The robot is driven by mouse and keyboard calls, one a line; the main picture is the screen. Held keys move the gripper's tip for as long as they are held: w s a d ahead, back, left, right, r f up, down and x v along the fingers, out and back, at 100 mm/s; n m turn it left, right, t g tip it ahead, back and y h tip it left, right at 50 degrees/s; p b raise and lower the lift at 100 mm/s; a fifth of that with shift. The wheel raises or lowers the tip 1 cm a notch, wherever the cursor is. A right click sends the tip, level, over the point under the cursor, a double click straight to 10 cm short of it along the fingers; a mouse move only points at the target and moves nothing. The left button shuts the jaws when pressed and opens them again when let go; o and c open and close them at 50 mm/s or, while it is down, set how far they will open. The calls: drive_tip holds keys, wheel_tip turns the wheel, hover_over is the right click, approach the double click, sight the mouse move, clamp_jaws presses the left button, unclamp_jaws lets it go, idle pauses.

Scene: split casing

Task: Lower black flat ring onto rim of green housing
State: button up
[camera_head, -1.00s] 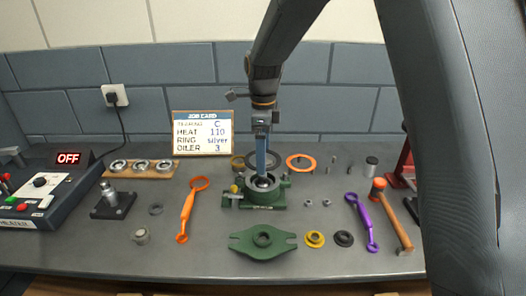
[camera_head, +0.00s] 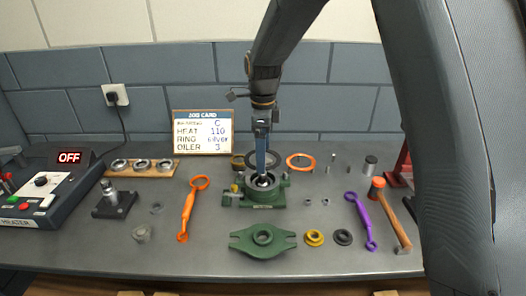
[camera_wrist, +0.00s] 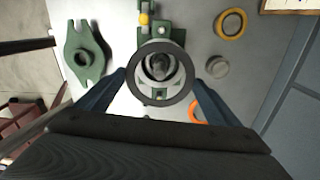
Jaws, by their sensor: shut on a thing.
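The black flat ring (camera_head: 277,158) hangs level in my gripper (camera_head: 262,170), above the green housing (camera_head: 265,198) and apart from its rim. In the wrist view my gripper (camera_wrist: 160,82) has one blue finger on each side of the ring (camera_wrist: 160,100) and is shut on it. Through the ring I see the housing's round opening, with a metal shaft or bearing inside. The housing's green body (camera_wrist: 178,37) shows beyond the ring. In the head view the near finger hides part of the ring and of the opening.
A green flanged cover (camera_head: 283,243) lies in front of the housing. An orange ring (camera_head: 300,169) lies behind right, and an orange wrench (camera_head: 186,215) lies left. A yellow ring (camera_head: 314,238), a black ring (camera_head: 343,237) and a purple wrench (camera_head: 362,222) lie right.

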drive_tip(key=shift+f, duration=0.15)
idle(0.3)
drive_tip(key=shift+f+b, duration=1)
drive_tip(key=shift+f, duration=2.3)
drive_tip(key=shift+f, duration=0.1)
drive_tip(key=o, duration=0.9)
wheel_tip(320, 180, up, 11)
drive_tip(key=p, duration=0.7)
drive_tip(key=shift+f+p, duration=0.15)
drive_tip(key=shift+p, duration=0.2)
